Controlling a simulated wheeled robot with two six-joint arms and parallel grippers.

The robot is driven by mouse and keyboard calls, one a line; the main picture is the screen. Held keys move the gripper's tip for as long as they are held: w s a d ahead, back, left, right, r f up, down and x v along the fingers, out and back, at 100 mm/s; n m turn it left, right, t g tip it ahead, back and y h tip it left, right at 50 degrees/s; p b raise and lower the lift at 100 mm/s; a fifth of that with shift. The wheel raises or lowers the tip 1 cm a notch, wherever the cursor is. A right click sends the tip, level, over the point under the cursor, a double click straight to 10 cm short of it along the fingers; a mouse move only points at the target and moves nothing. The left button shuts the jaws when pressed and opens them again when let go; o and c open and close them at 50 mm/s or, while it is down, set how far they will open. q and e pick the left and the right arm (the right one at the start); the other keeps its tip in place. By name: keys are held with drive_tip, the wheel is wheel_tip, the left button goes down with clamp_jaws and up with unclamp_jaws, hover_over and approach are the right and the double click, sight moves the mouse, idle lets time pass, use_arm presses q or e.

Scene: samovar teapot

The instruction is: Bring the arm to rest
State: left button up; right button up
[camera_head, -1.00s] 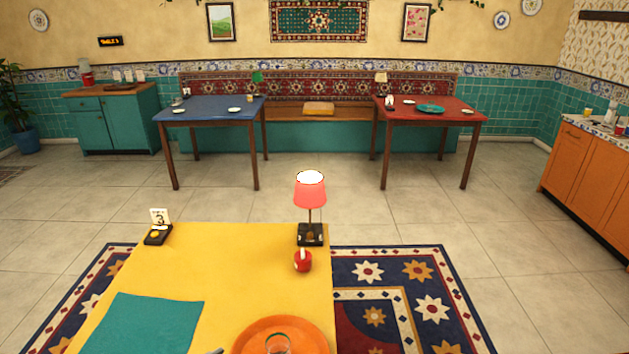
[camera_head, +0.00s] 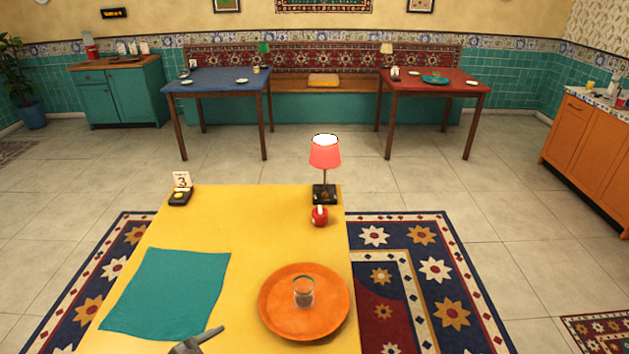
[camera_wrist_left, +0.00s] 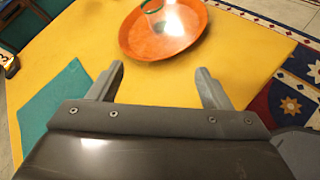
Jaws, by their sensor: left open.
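My left gripper (camera_wrist_left: 160,72) is open and empty in the left wrist view, its two fingers apart above the yellow table. Part of it (camera_head: 198,341) also shows at the bottom edge of the head view, near the lower right corner of the teal cloth. The rest of the left arm is out of frame. My right gripper is in neither view.
The yellow table (camera_head: 245,225) holds a teal cloth (camera_head: 170,292), an orange tray (camera_head: 275,318) with a clear glass (camera_head: 303,291), a red lamp (camera_head: 325,153), a small red object (camera_head: 319,216) and a number stand (camera_head: 181,188). Open floor lies beyond.

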use_arm(q)
drive_tip(key=s+a+f+m+g+y, duration=0.1)
drive_tip(key=s+a+m+g+y, duration=0.4)
drive_tip(key=s+m, duration=0.6)
drive_tip(key=s+a+f+m+g+y, duration=0.15)
drive_tip(key=s+a+m+y, duration=0.25)
drive_tip(key=s+a+m, duration=0.7)
wheel_tip(320, 180, down, 29)
drive_tip(key=w+d+m+g+b, duration=0.2)
drive_tip(key=b, duration=0.3)
drive_tip(key=s+f+b, duration=0.2)
drive_tip(key=s+f, duration=0.5)
drive_tip(key=f, duration=0.3)
drive_tip(key=s+f+h+b, duration=0.1)
drive_tip(key=s+f+b, duration=0.2)
drive_tip(key=s+f, duration=0.5)
wheel_tip(320, 180, down, 4)
drive_tip(key=shift+s+d+r+g, duration=0.2)
drive_tip(key=shift+s+d+g, duration=0.05)
drive_tip(key=shift+d+g, duration=0.2)
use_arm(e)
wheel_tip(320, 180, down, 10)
